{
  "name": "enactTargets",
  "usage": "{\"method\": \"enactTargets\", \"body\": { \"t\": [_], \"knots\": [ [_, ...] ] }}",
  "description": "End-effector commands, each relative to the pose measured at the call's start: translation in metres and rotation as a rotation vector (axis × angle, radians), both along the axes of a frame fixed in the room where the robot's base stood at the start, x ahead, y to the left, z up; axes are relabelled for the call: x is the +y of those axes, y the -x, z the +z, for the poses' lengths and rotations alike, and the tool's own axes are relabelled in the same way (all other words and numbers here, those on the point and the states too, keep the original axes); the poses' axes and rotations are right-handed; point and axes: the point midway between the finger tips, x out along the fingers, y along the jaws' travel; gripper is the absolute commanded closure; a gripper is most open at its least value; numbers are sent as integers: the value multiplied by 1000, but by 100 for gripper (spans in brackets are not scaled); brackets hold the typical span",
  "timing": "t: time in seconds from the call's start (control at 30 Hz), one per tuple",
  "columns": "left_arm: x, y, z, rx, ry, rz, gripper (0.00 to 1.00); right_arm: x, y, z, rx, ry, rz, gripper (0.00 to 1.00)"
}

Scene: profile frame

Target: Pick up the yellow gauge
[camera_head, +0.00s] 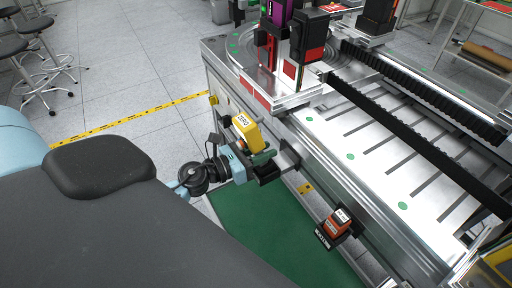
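The yellow gauge (247,131), a yellow block with a white label on its face, is at the near side of the metal machine, tilted in the picture. My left gripper (263,158) comes in from the left, and its fingers are at the lower end of the gauge. They overlap the gauge's lower part and a black part below it. I cannot tell whether the fingers are closed on it. What supports the gauge underneath is mostly hidden. My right gripper is not in view.
An orange gauge (337,222) sits in a black holder on the machine's side. The long metal machine bed (375,150) fills the right, with a black-and-red unit (306,40) on top. A green mat (238,222) lies on the floor. Stools (35,55) stand at upper left.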

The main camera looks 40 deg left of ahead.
Motion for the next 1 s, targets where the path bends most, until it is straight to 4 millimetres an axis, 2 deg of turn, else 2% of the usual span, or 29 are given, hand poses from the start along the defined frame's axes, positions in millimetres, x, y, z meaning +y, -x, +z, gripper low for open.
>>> {"method": "enactTargets", "body": {
  "t": [0.03, 0.2, 0.63, 0.77, 0.9, 1.0],
  "knots": [
    [0, 0, 0, 0, 0, 0, 81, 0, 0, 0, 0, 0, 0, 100],
    [0, 0, 0, 0, 0, 0, 100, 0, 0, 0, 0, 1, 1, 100],
    [0, 0, 7, -6, -1, 0, 100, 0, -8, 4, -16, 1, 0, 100],
    [1, -1, 22, -11, -4, -1, 100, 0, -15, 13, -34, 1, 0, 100],
    [0, -1, 49, -18, -6, -2, 100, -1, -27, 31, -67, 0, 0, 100],
    [1, 19, 37, -1, 0, -1, 100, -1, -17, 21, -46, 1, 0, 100]
  ]
}}
